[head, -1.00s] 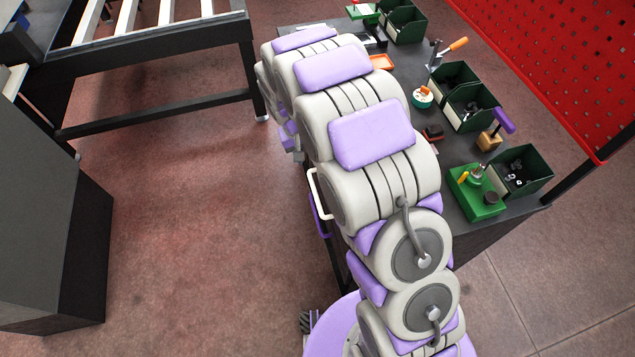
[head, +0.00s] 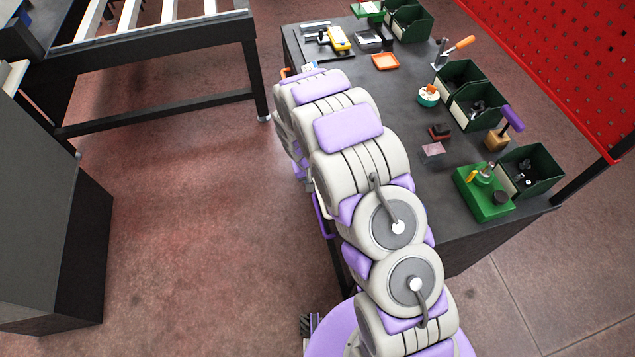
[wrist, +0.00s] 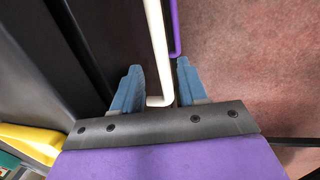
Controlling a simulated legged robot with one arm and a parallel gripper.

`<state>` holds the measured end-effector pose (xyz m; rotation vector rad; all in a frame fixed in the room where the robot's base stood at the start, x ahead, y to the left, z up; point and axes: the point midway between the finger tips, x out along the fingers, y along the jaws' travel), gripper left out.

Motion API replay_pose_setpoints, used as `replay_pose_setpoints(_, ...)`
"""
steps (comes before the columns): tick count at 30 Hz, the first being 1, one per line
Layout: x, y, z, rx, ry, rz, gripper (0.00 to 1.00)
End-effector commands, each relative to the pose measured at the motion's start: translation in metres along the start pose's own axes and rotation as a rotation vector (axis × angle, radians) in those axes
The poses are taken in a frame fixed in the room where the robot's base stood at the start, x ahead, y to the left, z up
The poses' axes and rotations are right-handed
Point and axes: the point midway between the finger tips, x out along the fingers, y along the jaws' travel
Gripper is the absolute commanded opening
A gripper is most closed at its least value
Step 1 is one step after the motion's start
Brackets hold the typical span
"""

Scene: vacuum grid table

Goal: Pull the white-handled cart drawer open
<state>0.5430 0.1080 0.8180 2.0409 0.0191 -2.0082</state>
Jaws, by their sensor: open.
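The white handle (wrist: 156,45) is a bar running down the middle of the wrist view, with its near end bent toward the dark drawer front (wrist: 95,40) on the left. My gripper (wrist: 159,68) is open, with one blue finger on each side of the white handle. I see small gaps between the bar and the fingers. A purple handle (wrist: 175,28) runs beside it, to the right. In the head view my arm hides the gripper and most of the white handle; part of the purple handle (head: 322,218) shows on the cart's left side.
The dark cart top (head: 410,85) holds several green bins, a green block (head: 485,195) and small tools. A grey cabinet (head: 45,200) stands at left. The floor between (head: 200,220) is clear.

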Motion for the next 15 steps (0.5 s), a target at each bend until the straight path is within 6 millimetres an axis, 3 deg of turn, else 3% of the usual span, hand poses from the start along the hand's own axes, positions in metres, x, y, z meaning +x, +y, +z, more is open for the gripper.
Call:
replay_pose_setpoints(4, 0.0111, 0.0008, 0.0003, -0.001, 0.003, -0.003, 0.42)
replay_pose_setpoints(14, 0.0131, 0.0076, 0.0011, 0.002, 0.007, -0.012, 0.42)
replay_pose_setpoints(15, 0.0130, 0.0067, 0.0010, 0.001, 0.006, -0.011, 0.38)
